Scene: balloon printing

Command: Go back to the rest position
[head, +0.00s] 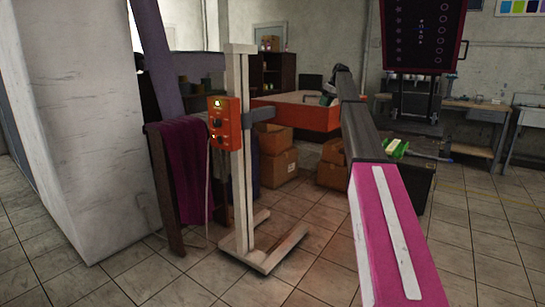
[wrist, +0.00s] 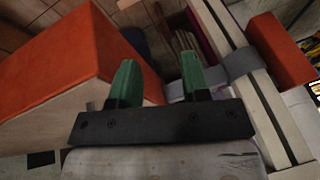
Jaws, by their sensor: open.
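My gripper (wrist: 157,72) shows in the wrist view with two green fingers. They stand apart, with nothing between them. In the head view my arm (head: 385,190), pink and dark grey, reaches forward from the lower right, and its far end bends down in front of the orange-sided table (head: 318,118). In the wrist view an orange surface (wrist: 55,65) fills the left, and a white post (wrist: 262,95) with a grey band stands to the right of the fingers. No contact with either is visible.
The white stand with an orange control box (head: 225,125) is left of my arm. A white pillar (head: 75,130) is further left. Cardboard boxes (head: 278,165) sit behind the stand. A dark panel (head: 422,35) hangs upper right. Tiled floor (head: 480,250) is open at right.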

